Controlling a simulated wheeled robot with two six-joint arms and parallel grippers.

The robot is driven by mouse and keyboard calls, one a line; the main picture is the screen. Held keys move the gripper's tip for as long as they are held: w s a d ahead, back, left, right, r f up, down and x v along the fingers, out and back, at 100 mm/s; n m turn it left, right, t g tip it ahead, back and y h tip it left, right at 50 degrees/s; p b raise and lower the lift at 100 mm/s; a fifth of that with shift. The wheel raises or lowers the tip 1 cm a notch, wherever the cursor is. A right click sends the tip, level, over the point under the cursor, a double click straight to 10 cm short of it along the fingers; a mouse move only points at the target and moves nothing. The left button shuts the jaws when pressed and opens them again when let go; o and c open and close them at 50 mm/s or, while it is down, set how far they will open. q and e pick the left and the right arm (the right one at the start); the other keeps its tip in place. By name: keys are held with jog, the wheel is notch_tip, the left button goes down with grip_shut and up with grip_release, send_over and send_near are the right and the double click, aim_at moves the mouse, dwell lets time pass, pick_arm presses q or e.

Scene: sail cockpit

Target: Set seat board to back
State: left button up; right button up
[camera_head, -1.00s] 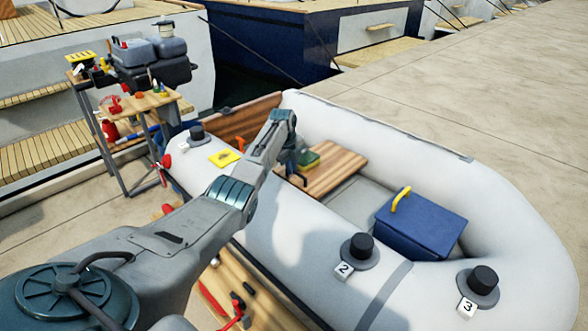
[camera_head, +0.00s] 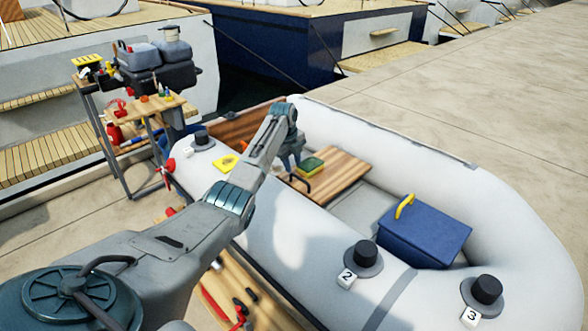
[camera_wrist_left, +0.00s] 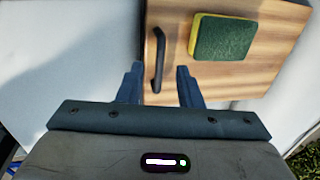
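The seat board (camera_head: 342,170) is a brown wooden plank lying across the inside of the grey inflatable boat. A dark bar handle (camera_head: 300,184) stands on it. In the left wrist view the board (camera_wrist_left: 225,75) fills the top, with the handle (camera_wrist_left: 158,60) upright in the picture. A green and yellow sponge (camera_wrist_left: 224,38) lies on the board right of the handle; it also shows in the head view (camera_head: 311,166). My left gripper (camera_wrist_left: 159,84) is open and empty. Its fingers lie to either side of the handle's near end, apart from it. My right gripper is not in view.
A blue box (camera_head: 425,232) with a yellow handle sits in the boat, right of the board. Black knobs numbered 2 (camera_head: 363,254) and 3 (camera_head: 486,290) stand on the near tube. A yellow patch (camera_head: 225,163) lies on the tube, left of my arm.

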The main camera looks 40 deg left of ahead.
pick_arm(q)
notch_tip(320, 180, up, 6)
jog(key=s, duration=0.1)
jog(key=shift+s+r, duration=0.15)
jog(key=shift+r, duration=0.1)
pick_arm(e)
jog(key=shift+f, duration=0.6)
pick_arm(q)
jog(key=shift+a, duration=0.1)
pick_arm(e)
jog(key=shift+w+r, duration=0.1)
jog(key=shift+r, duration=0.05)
